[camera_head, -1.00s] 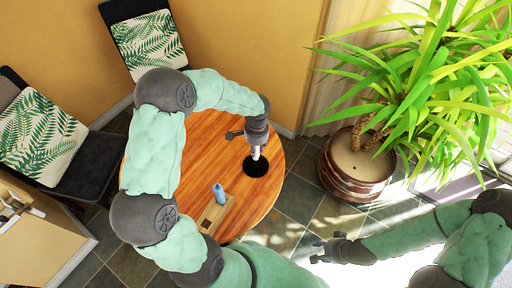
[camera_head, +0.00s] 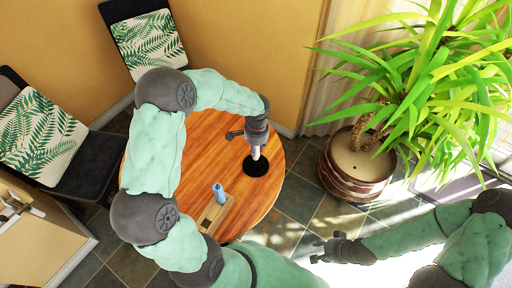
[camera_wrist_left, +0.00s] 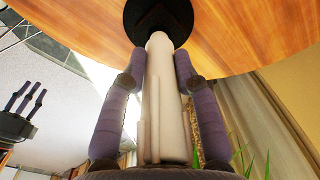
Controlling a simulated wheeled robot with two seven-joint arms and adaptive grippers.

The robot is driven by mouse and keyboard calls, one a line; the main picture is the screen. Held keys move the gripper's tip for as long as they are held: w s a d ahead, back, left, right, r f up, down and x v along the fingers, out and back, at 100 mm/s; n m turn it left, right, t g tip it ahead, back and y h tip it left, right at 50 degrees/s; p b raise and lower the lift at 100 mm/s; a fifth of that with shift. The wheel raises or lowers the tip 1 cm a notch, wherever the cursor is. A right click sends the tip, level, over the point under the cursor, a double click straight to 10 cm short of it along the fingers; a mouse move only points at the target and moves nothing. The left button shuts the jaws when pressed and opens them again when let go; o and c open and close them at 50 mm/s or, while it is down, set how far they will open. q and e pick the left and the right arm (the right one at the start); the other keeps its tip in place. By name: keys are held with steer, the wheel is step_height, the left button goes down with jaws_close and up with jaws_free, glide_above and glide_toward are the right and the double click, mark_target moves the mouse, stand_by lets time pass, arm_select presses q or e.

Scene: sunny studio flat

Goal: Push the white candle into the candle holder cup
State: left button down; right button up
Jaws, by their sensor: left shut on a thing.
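The white candle (camera_wrist_left: 163,100) is held lengthwise between the purple-grey fingers of my left gripper (camera_wrist_left: 160,62) in the left wrist view. Its far end meets the black candle holder cup (camera_wrist_left: 160,18); I cannot tell how deep it sits. In the head view the left gripper (camera_head: 257,146) points down over the black holder (camera_head: 262,169) on the round table, and a short piece of the candle (camera_head: 255,153) shows between them. My right gripper (camera_head: 324,250) is open and empty, to the right of the table and away from it.
The round wooden table (camera_head: 240,215) also bears a wooden block (camera_head: 213,214) with a blue object (camera_head: 219,193) on it. A potted plant (camera_head: 352,180) stands right of the table. Chairs with leaf-patterned cushions (camera_head: 40,137) stand to the left and behind.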

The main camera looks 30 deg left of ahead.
arm_select(q)
steer(key=shift+f+b, duration=1.2)
steer(key=shift+f, duration=0.6)
stand_by(2.0)
steer(key=shift+s+f, duration=0.15)
steer(key=shift+f, duration=0.1)
stand_by(0.8)
steer(key=shift+c, duration=1.8)
jaws_free()
steer(key=shift+r, duration=0.1)
steer(key=shift+r, duration=0.3)
steer(key=shift+r+p, duration=2.55)
steer(key=shift+r, duration=0.7)
steer(key=shift+d+f, duration=0.1)
